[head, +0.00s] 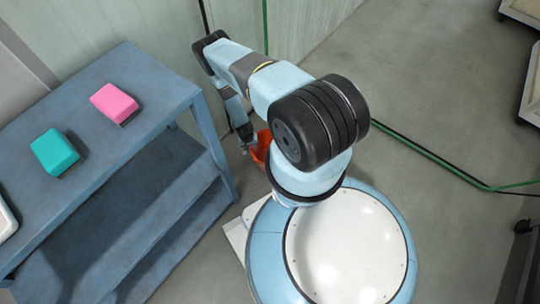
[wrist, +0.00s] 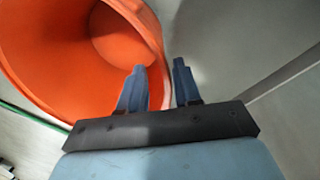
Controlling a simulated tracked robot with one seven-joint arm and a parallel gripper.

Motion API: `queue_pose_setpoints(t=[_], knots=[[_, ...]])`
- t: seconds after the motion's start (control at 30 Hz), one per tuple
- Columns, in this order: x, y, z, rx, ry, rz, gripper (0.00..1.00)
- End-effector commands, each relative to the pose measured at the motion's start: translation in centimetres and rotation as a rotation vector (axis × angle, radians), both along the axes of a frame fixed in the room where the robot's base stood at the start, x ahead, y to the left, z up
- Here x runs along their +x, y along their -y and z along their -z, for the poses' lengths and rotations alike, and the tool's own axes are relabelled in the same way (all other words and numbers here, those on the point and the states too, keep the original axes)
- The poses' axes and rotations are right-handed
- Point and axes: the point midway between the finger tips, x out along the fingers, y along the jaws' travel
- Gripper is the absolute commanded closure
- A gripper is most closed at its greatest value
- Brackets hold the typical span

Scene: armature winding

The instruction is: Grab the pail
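The orange pail (head: 260,150) shows in the head view beside the blue bench, mostly hidden behind my arm. In the wrist view the pail (wrist: 60,60) fills the upper left, with its open mouth facing the camera. My gripper (wrist: 159,66) has its two blue fingers apart. The left finger overlaps the pail's mouth, and the right finger is outside the pail. The pail's rim edge shows in the gap between them; I cannot tell whether either finger touches it. In the head view my gripper (head: 245,145) is at the pail's left side.
A blue bench (head: 190,97) stands at the left with a pink block (head: 115,103) and a teal block (head: 55,152) on top. A pale wall (head: 300,30) is behind my arm. A green cable (head: 430,155) runs over the floor at the right, where the floor is largely clear.

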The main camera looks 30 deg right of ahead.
Motion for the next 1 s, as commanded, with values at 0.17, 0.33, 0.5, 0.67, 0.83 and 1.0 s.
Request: queue_pose_setpoints(t=[0.17, 0.33, 0.5, 0.67, 0.83, 1.0], knots=[[-0.2, 0.0, 0.9, 0.000, -0.001, 0.000, 0.67], [-0.4, 0.1, 3.0, 0.000, -0.001, -0.001, 0.67], [-0.5, 0.3, 4.7, 0.000, 0.000, -0.001, 0.67], [-0.5, 0.3, 5.3, 0.000, 0.000, -0.001, 0.67], [-0.5, 0.3, 5.3, 0.000, 0.000, -0.001, 0.67], [-0.5, 0.3, 5.3, 0.000, 0.000, -0.001, 0.79]])
